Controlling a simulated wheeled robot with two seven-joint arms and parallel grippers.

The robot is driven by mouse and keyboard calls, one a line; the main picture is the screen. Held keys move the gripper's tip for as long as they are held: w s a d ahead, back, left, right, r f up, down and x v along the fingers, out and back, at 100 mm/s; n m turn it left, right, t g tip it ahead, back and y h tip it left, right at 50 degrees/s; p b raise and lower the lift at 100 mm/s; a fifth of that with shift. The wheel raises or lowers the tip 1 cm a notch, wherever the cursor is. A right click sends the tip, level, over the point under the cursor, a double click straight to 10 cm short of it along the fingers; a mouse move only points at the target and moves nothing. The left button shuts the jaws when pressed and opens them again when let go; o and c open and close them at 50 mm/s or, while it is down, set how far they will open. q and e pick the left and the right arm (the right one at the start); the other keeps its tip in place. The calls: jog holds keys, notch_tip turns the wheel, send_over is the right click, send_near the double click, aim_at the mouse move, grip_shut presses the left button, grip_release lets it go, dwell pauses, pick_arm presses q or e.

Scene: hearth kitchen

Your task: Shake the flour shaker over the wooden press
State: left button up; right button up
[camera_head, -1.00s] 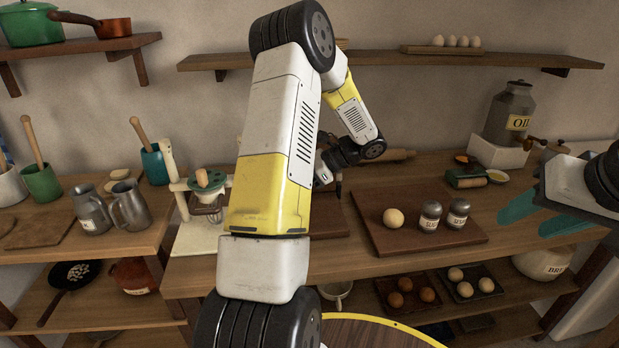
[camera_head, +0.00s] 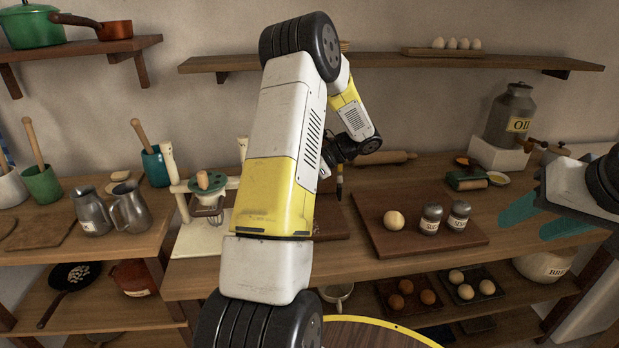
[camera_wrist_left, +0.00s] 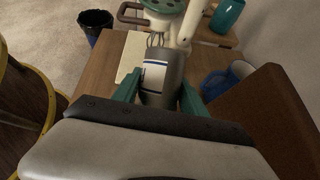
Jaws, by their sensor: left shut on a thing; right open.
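In the left wrist view, my left gripper (camera_wrist_left: 158,92) is shut on a grey cylindrical shaker (camera_wrist_left: 163,78) with a white and blue label. Its far end and exact tilt are unclear. In the head view my left arm hides the shaker and most of that gripper. A large brown wooden slab (camera_wrist_left: 270,125), possibly part of the wooden press, stands close at the right of the wrist view. A dark wooden edge (camera_head: 328,228) shows beside my arm in the head view; I cannot tell whether it is the press. My right gripper (camera_head: 523,222) is open and empty at the right.
A brown board (camera_head: 385,232) holds a dough ball (camera_head: 394,220) and two labelled shakers (camera_head: 445,217). A green-topped stand with a whisk (camera_head: 207,190) is left of my arm. A rolling pin (camera_head: 385,158) lies behind, and an oil can (camera_head: 511,115) stands at the back right.

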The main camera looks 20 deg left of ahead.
pick_arm(q)
jog(key=shift+w+a, duration=1.5)
jog(key=shift+w, duration=1)
jog(key=shift+w+d, duration=2.2)
jog(key=shift+d, duration=1.35)
jog(key=s+d, duration=0.4)
jog(key=s, duration=0.4)
jog(key=shift+d, duration=0.4)
